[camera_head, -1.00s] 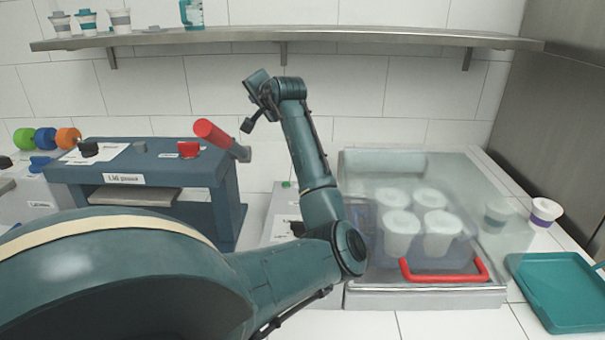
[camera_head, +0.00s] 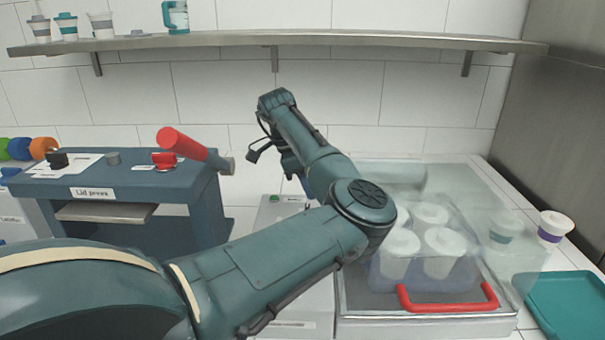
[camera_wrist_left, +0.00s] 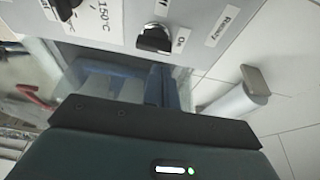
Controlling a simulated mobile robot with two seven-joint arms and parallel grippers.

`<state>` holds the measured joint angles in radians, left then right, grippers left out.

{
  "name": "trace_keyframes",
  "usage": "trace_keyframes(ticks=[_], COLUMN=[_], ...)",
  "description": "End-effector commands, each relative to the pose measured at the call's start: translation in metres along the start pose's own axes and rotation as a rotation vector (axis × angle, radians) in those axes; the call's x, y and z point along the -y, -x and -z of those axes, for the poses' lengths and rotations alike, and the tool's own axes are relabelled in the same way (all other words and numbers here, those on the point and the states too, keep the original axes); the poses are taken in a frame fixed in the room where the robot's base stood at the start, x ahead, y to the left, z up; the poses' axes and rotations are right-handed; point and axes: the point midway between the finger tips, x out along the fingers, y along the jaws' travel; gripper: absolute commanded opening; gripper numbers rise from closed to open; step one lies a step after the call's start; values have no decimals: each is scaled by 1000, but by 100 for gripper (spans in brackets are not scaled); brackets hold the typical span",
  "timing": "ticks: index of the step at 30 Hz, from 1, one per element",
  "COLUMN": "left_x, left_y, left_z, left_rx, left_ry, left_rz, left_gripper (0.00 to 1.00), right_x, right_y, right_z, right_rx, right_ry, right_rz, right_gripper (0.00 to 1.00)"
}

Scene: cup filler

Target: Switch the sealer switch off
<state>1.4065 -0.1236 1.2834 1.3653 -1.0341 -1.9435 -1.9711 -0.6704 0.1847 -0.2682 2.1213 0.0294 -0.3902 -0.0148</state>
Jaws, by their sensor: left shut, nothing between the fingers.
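In the left wrist view, a light grey panel carries a black rotary switch (camera_wrist_left: 155,38) beside the label "On". A second black knob (camera_wrist_left: 66,6) is cut off at the top, near a "150°C" label. In the head view, my left gripper (camera_head: 290,166) is partly hidden behind my arm, above a grey box (camera_head: 284,211) with a green button. My arm hides most of that box.
A blue lid press (camera_head: 130,190) with a red-handled lever (camera_head: 182,144) stands to the left. A clear-lidded unit with a red handle (camera_head: 448,306) holds several white cups (camera_head: 431,213) on the right. A teal tray (camera_head: 570,302) and a cup (camera_head: 553,229) are farther right.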

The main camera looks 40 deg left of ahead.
Motion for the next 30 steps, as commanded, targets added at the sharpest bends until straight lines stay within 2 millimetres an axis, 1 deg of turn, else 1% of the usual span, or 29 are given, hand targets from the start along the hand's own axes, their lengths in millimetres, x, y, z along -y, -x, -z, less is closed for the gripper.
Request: trace_keyframes(ticks=[1,3,6,9,22,27,30], left_x=[-1,0,0,0,1,8,12], left_y=[-8,-18,-28,-34,-35,-35,-37], left_z=[1,1,1,0,1,5,8], left_rx=[0,-1,0,0,1,2,1], left_ry=[-1,-1,-1,0,3,27,42], left_rz=[-2,-1,1,1,3,11,17], left_gripper=[0,0,0,0,0,0,0], right_x=[0,0,-1,-1,-1,-2,-3], right_y=[1,1,1,1,1,4,4], right_z=[1,1,0,0,0,3,1], right_rx=[1,2,4,4,5,9,17], right_ry=[0,0,0,0,0,-1,-1], right_rz=[-1,-1,-2,-2,-3,-5,-9], right_gripper=[36,36,36,36,36,36,36])
